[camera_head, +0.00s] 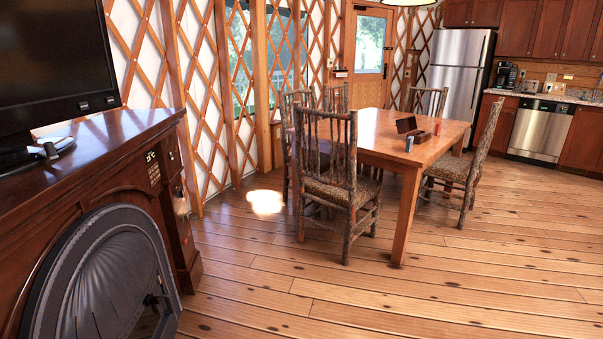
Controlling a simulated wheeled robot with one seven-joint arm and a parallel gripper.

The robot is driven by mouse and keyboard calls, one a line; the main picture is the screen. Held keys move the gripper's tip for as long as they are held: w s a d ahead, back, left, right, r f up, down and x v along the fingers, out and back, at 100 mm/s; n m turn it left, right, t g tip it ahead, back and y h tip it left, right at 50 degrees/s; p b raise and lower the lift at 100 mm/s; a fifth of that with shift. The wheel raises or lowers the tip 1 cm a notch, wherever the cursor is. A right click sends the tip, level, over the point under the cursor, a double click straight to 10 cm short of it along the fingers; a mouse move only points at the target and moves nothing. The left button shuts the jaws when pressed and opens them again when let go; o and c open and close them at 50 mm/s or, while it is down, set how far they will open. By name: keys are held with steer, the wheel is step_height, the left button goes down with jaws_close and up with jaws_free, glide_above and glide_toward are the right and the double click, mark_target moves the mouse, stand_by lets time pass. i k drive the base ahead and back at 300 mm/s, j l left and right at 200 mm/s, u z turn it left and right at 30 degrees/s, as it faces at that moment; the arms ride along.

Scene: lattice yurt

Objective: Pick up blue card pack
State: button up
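I see no thing that is clearly a blue card pack. A small blue-grey upright item (409,144) stands near the front edge of the wooden table (380,143); it is too small to identify. A small dark bluish item (64,143) lies on the mantel at the left, below the television, and is also unclear. On the table, a dark brown open box (407,126) and a small red item (437,129) stand close to the blue-grey item. My gripper is not in view.
Wooden chairs surround the table; one chair (334,185) stands at its near left side and another (460,178) at its right. The fireplace (103,275) and its mantel (120,135) fill the left. Open plank floor (400,300) lies in front.

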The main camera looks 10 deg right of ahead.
mark_target(410, 142)
steer(key=i+j, duration=0.1)
steer(key=i, duration=2.3)
steer(key=i+j+z, duration=0.1)
steer(key=i+z, duration=0.3)
steer(key=i, duration=0.2)
steer(key=i+j+z, duration=0.4)
steer(key=i, duration=0.15)
steer(key=i+j+z, duration=0.4)
steer(key=i, duration=0.15)
steer(key=i+j+z, duration=0.35)
steer(key=j, duration=0.3)
steer(key=i, duration=0.1)
